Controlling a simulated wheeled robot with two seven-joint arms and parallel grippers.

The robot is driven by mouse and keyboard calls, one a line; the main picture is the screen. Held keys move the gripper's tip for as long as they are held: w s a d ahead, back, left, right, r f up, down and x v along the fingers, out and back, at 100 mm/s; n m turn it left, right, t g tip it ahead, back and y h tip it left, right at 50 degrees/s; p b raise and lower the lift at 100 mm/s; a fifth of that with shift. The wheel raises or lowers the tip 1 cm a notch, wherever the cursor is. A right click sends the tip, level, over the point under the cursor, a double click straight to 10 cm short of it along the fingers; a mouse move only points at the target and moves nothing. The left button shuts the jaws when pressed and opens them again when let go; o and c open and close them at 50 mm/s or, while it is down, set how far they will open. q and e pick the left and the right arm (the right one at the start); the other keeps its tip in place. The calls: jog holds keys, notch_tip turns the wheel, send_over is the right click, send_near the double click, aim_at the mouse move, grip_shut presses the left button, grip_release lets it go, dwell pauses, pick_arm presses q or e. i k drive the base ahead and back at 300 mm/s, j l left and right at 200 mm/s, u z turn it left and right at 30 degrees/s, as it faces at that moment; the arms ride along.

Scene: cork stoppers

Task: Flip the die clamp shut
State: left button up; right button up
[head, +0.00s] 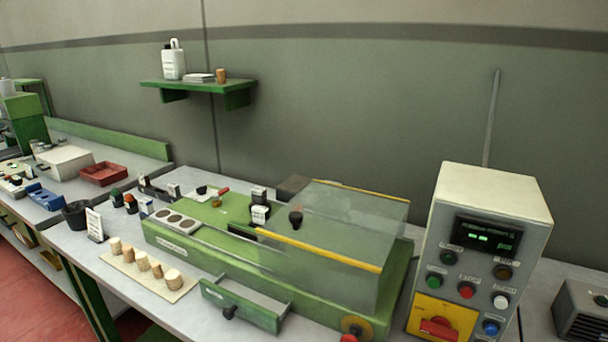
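A green bench machine (195,238) stands on the grey worktop. A small lever with a red tip (222,190) lies low on its green bed, near a dark block with a pale face (260,213). This lever may be the die clamp, but it is too small to tell whether it is open or shut. A clear cover with yellow edges (345,225) sits over the right part of the machine, with a black knob (295,216) showing near its left end. Neither of my grippers is in view.
A board with several corks (184,290) lies in front of the machine. An open green drawer (240,308) juts out at its front. A control box (480,250) stands at right. A red tray (103,173) and black cup (75,214) are at left; a shelf (200,86) hangs above.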

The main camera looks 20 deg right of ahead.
aim_at(215, 196)
jog(key=i+l+z, duration=0.1)
jog(key=z, duration=0.15)
jog(key=i+z, duration=0.1)
jog(key=z, duration=0.75)
jog(key=j+z, duration=0.8)
jog(key=j, duration=0.15)
jog(key=k+j+z, duration=0.15)
jog(key=j+z, duration=0.2)
jog(key=k+j+z, duration=0.2)
jog(key=j+z, duration=0.2)
jog(key=k+j, duration=0.2)
jog(key=j, duration=0.2)
jog(key=k+j, duration=0.15)
jog(key=j, duration=0.2)
jog(key=k+j+z, duration=0.1)
jog(key=j, duration=0.3)
jog(key=k+j, duration=0.5)
jog(key=j, duration=0.25)
jog(key=z, duration=0.05)
